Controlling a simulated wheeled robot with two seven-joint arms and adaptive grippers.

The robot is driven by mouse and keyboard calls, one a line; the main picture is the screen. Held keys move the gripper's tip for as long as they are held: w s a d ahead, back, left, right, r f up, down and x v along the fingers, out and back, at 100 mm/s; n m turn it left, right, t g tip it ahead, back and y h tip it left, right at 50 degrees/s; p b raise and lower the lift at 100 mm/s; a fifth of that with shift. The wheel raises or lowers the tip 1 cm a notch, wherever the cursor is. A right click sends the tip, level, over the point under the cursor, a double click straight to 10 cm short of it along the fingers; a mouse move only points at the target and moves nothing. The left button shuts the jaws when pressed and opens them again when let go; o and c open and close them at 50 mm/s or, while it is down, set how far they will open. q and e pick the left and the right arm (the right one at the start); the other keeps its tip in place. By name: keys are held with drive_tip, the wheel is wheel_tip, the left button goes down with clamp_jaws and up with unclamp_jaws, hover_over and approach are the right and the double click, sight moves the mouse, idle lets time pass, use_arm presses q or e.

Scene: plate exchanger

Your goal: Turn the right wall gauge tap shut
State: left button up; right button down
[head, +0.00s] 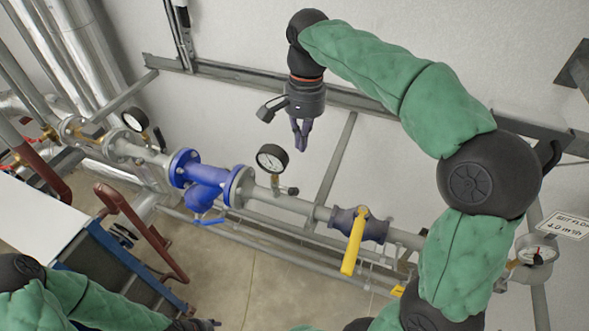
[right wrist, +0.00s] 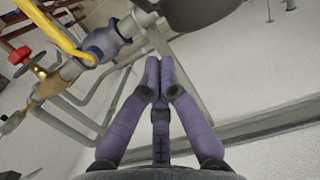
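A black-rimmed gauge with a white dial (head: 272,160) stands on the grey pipe right of the blue fitting. A small tap (head: 290,190) shows at its stem; its exact handle position is too small to tell. My right gripper (head: 301,137) points down above and right of this gauge, apart from it. In the right wrist view its fingers (right wrist: 160,68) are together and empty. A dark rounded body, probably the gauge (right wrist: 200,14), fills the top edge of that view. My left gripper (head: 200,324) is partly visible at the bottom edge, its opening unclear.
A valve with a yellow lever (head: 354,243) sits right along the pipe. A blue flanged fitting (head: 205,175) is to the left. Another gauge (head: 135,120) stands farther left, and a grey gauge (head: 536,255) at far right. A metal rail (head: 230,72) crosses the wall.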

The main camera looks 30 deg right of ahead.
sight(294, 192)
drive_tip(key=shift+s+a+f+p, duration=0.2)
drive_tip(key=shift+s+a+f, duration=0.25)
drive_tip(key=shift+f, duration=0.7)
drive_tip(key=shift+s+a+f+p, duration=0.15)
drive_tip(key=shift+s+a+f, duration=0.3)
drive_tip(key=shift+f, duration=0.7)
drive_tip(key=shift+s+a+f+p, duration=0.2)
drive_tip(key=shift+s+a+f, duration=0.25)
drive_tip(key=shift+f, duration=0.7)
drive_tip(key=shift+a, duration=0.15)
drive_tip(key=shift+s+a+f+t+h+b, duration=0.1)
drive_tip(key=shift+s+a+t+h+b, duration=0.05)
drive_tip(key=shift+t+h+b, duration=0.35)
drive_tip(key=shift+s+a+h+b, duration=0.1)
drive_tip(key=shift+h+b, duration=0.2)
drive_tip(key=shift+b, duration=0.25)
